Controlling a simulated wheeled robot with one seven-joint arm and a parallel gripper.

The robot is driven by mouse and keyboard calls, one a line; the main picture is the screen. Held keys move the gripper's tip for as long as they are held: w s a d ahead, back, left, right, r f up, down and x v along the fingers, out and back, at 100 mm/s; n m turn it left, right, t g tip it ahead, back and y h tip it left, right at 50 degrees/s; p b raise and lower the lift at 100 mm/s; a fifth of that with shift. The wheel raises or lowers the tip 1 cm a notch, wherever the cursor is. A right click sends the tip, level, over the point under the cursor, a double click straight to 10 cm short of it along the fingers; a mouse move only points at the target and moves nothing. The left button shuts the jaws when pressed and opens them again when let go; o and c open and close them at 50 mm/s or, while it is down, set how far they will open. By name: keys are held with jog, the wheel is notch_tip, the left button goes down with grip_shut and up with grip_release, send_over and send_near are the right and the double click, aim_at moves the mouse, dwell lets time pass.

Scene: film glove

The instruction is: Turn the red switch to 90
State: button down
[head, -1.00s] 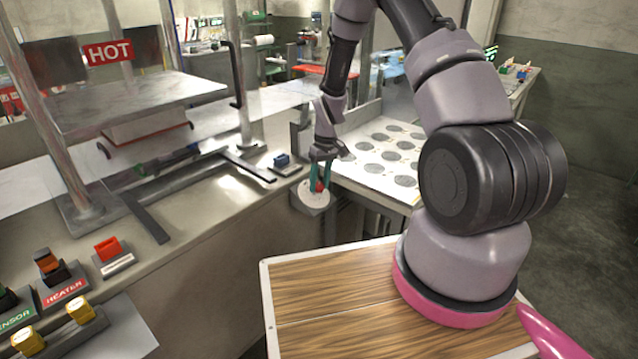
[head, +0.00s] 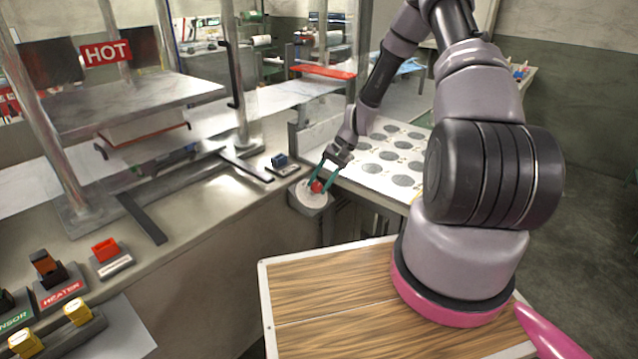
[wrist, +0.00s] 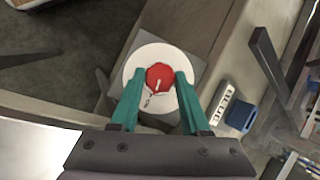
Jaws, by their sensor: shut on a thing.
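The red switch (wrist: 160,78) is a round knob with a pale pointer line, set on a white round dial (wrist: 137,68) on a grey box. In the head view the red switch (head: 317,186) shows at the front corner of the bench, on the white dial (head: 303,197). My gripper (wrist: 155,76) has teal fingers, one on each side of the knob, and is shut on it. It also shows in the head view (head: 318,180), reaching in from the upper right. The dial's markings are too small to read.
A blue switch (head: 279,160) sits on the bench behind the dial and also shows in the wrist view (wrist: 241,115). A white sheet with grey discs (head: 405,158) lies to the right. A HOT press (head: 130,105) stands at left. A wooden-topped surface (head: 330,300) is in front.

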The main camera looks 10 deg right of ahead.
jog(key=shift+m+y, duration=0.4)
jog(key=shift+m, duration=0.4)
jog(key=shift+t, duration=0.3)
jog(key=shift+c, duration=1.9)
grip_release()
jog(key=shift+d, duration=0.1)
jog(key=v, duration=1)
jog(key=shift+d+r, duration=0.2)
jog(key=shift+r, duration=0.1)
